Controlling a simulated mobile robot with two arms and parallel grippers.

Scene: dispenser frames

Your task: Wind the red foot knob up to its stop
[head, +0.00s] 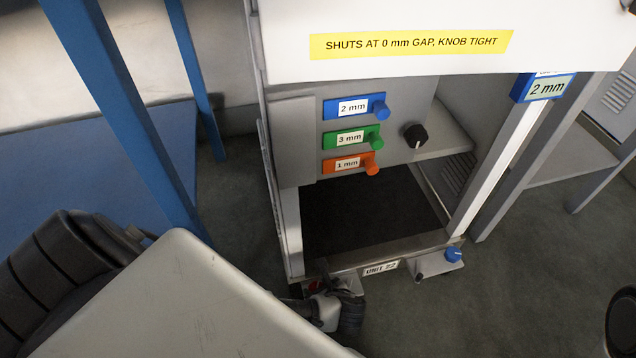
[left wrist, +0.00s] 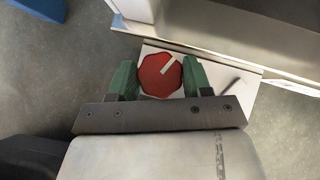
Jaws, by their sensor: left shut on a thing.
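The red foot knob (left wrist: 160,76) has a white pointer line that aims up and to the right in the left wrist view. My left gripper (left wrist: 160,80) has its green-padded fingers closed on the knob from both sides. In the head view my left gripper (head: 327,308) is low at the front left foot of the dispenser frame, and only a sliver of the red knob (head: 314,286) shows behind it. The knob sits on a light foot plate (left wrist: 242,92). My right gripper is not clearly in view; only a dark part shows at the right edge.
The dispenser frame (head: 290,215) carries blue, green and orange tabs marked 2 mm, 3 mm and 1 mm, and a black knob (head: 415,134). A blue foot knob (head: 453,255) is at its front right. A blue post (head: 125,110) stands left. Open floor (head: 500,310) lies right.

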